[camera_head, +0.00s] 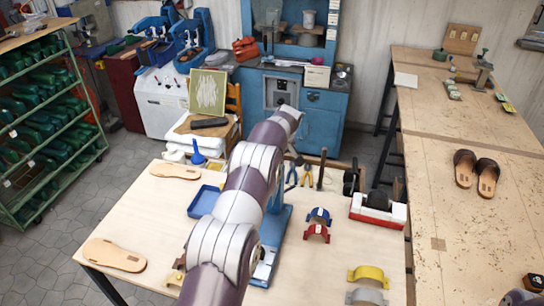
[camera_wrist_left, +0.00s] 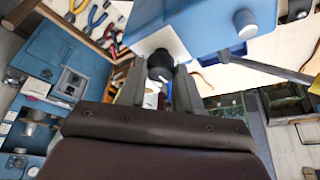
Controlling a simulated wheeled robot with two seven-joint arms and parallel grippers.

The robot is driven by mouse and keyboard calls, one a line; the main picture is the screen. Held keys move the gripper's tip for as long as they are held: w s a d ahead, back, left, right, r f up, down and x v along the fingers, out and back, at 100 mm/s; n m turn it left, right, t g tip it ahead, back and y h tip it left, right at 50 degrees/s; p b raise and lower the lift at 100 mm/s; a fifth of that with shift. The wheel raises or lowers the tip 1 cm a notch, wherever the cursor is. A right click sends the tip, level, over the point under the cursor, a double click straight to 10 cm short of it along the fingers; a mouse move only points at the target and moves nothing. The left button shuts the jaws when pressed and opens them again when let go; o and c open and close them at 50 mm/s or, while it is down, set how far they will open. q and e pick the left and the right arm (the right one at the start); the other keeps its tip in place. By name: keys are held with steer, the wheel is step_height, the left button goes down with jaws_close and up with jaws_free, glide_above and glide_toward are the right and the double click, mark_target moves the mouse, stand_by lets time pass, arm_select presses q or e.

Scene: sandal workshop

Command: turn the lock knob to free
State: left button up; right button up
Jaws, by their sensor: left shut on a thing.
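The lock knob (camera_wrist_left: 160,64) is a dark round knob below a pale plate on a blue machine, seen in the left wrist view. The blue machine (camera_wrist_left: 212,22) fills the top of that view, with a grey round knob and a grey rod on it. My left gripper (camera_wrist_left: 160,88) is shut on the dark knob, one finger on each side. In the head view my arm covers most of the blue machine (camera_head: 277,222), and the lock knob and left gripper fingers are hidden. My right gripper is in neither view.
The workbench (camera_head: 325,270) holds a blue tray (camera_head: 203,203), tan soles (camera_head: 114,255), blue, red and yellow arched pieces (camera_head: 369,276), and a red-and-white box (camera_head: 378,212). Pliers (camera_head: 306,175) lie behind. A second table (camera_head: 450,230) with sandals stands right.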

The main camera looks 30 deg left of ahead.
arm_select(q)
steer(key=shift+r, duration=0.1)
steer(key=o, duration=1)
steer(key=shift+o, duration=0.2)
steer(key=p+v, duration=0.4)
steer(key=v, duration=0.8)
steer(key=shift+r+p, duration=0.3)
